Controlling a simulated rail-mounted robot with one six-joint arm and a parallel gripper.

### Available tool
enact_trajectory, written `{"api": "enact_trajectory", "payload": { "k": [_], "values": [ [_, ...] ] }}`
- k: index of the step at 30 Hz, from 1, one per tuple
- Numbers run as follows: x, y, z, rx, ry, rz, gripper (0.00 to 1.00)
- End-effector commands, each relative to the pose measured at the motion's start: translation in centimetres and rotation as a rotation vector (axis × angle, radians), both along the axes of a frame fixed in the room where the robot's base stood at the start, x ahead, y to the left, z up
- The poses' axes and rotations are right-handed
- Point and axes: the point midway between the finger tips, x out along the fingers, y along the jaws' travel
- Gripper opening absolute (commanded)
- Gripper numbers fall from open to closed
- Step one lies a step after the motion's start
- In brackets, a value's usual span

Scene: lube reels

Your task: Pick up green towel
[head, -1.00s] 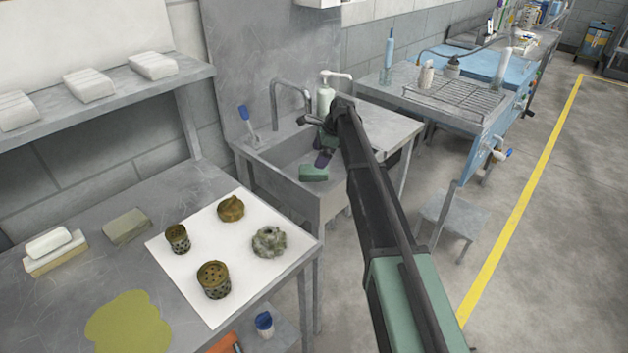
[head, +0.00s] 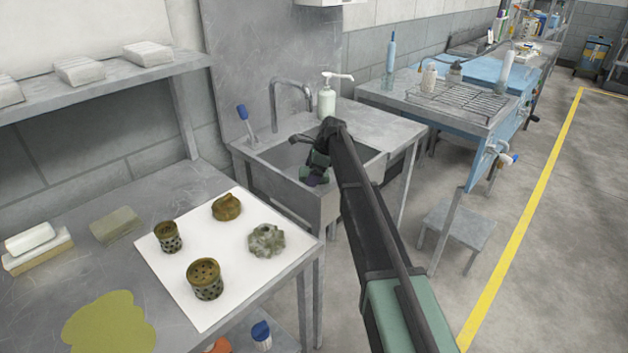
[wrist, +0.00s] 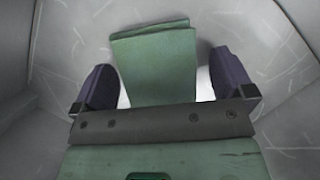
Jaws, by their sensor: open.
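The green towel (wrist: 155,52) is a folded flat piece lying on the bottom of the metal sink (head: 268,189). In the wrist view it shows between and beyond the two dark purple fingers of my gripper (wrist: 162,85). The fingers are spread wide, one on each side of the towel, with a gap on both sides. The near part of the towel is hidden behind my gripper's body. In the head view my gripper (head: 315,179) points down into the sink and hides most or all of the towel. I cannot tell the height left between fingertips and sink bottom.
Sink walls rise close around my gripper. A faucet (head: 290,98), a soap bottle (head: 326,101) and a blue-handled brush (head: 246,120) stand on its rim. A workbench (head: 60,290) at left holds several dirty parts on a white sheet (head: 200,312).

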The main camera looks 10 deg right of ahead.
Motion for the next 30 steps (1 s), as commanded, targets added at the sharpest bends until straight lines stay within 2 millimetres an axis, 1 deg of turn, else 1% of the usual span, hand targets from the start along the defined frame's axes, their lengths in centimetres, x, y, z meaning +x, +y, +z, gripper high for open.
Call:
{"api": "enact_trajectory", "payload": {
  "k": [8,11,18,20,26,30],
  "values": [
    [0.00,-0.01,-0.21,0.000,0.000,0.000,1.00],
    [0.00,-0.01,-0.14,0.000,0.000,0.000,0.88],
    [0.00,-0.01,-0.14,0.000,0.000,0.001,0.51],
    [0.00,-0.01,-0.14,0.000,0.000,0.001,0.43],
    [0.00,-0.01,-0.08,0.000,0.000,0.001,0.43],
    [0.00,-0.01,0.61,0.000,0.000,0.001,0.43]
  ]
}}
